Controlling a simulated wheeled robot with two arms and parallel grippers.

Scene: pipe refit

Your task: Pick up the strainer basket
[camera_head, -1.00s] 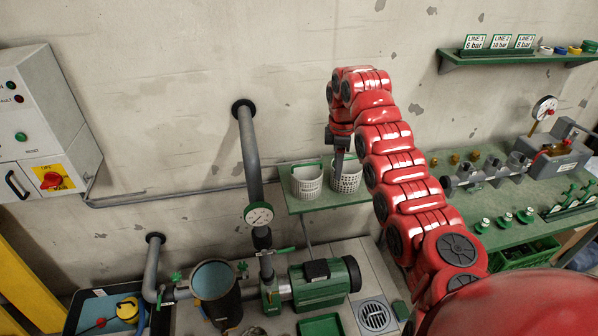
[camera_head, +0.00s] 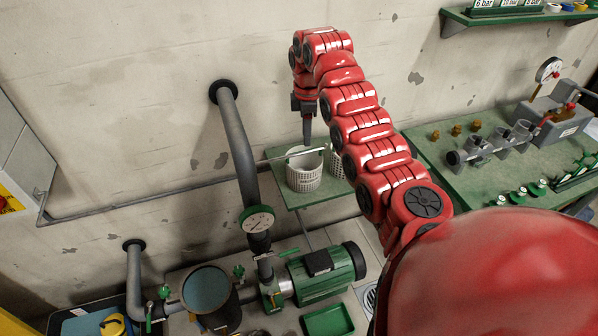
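Two pale perforated strainer baskets stand upright on a small green side table (camera_head: 318,192). The left basket (camera_head: 304,175) shows almost whole, with fine holes low on its wall and a thin bar at its rim. The right basket (camera_head: 337,166) is mostly hidden behind my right arm. My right gripper (camera_head: 308,139) points down just above the rim of the left basket. Its fingers overlap into one narrow shape, so their opening and any contact with the rim cannot be made out. My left gripper is out of view.
Below stand a green pump (camera_head: 322,278) and an open dark pot (camera_head: 211,296). A green workbench (camera_head: 465,182) with fittings lies to the right. A wall shelf hangs above it.

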